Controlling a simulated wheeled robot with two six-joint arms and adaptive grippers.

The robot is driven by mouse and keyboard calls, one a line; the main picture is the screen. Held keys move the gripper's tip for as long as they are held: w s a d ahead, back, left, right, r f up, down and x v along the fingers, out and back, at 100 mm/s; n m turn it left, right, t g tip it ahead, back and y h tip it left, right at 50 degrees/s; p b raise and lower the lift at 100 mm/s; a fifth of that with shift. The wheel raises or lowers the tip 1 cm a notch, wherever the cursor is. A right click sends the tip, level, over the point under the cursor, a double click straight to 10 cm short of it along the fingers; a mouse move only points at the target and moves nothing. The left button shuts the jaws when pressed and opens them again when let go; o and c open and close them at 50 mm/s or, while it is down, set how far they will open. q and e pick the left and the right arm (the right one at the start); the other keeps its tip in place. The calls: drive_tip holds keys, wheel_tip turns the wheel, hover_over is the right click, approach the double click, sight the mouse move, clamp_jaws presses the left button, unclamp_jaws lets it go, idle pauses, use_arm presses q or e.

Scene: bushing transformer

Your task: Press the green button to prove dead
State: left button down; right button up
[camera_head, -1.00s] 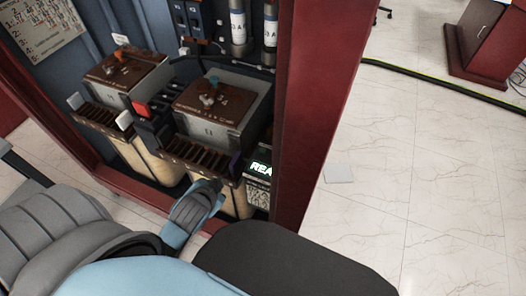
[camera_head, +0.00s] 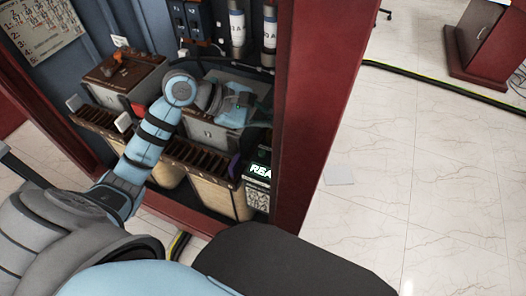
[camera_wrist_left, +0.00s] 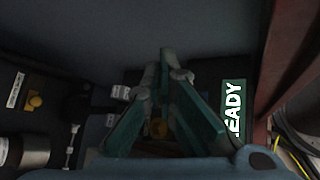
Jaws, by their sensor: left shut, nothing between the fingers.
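My left arm reaches into the open cabinet in the head view, and its left gripper (camera_head: 242,112) is above the right-hand box, largely hidden by the wrist. In the left wrist view the teal fingers of the left gripper (camera_wrist_left: 165,58) come together, shut and empty. A lit display (camera_head: 260,170) reads "REA" in the head view, below and right of the gripper. In the left wrist view the green display (camera_wrist_left: 235,108) reads "EADY", right of the fingers. I cannot make out a green button in either view. My right gripper is out of view.
The red cabinet frame (camera_head: 312,130) stands close to the gripper's right. A left box (camera_head: 120,80) has a brown top. Grey cylinders (camera_head: 237,28) stand at the back. A yellow knob (camera_wrist_left: 35,101) shows at left in the wrist view. Floor to the right is mostly clear.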

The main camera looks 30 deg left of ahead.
use_arm(q)
drive_tip(key=a, duration=0.1)
drive_tip(key=a+f+y, duration=0.1)
drive_tip(key=a+f+m+y, duration=0.1)
drive_tip(key=shift+s+a+g, duration=0.1)
drive_tip(key=shift+a+g, duration=0.2)
drive_tip(key=shift+a, duration=0.1)
drive_tip(key=shift+f, duration=0.1)
drive_tip(key=b, duration=0.6)
hover_over(262, 155)
wheel_tip(262, 155, down, 8)
drive_tip(key=shift+f, duration=0.3)
idle(0.6)
drive_tip(key=shift+f+b, duration=0.4)
drive_tip(key=shift+b, duration=0.35)
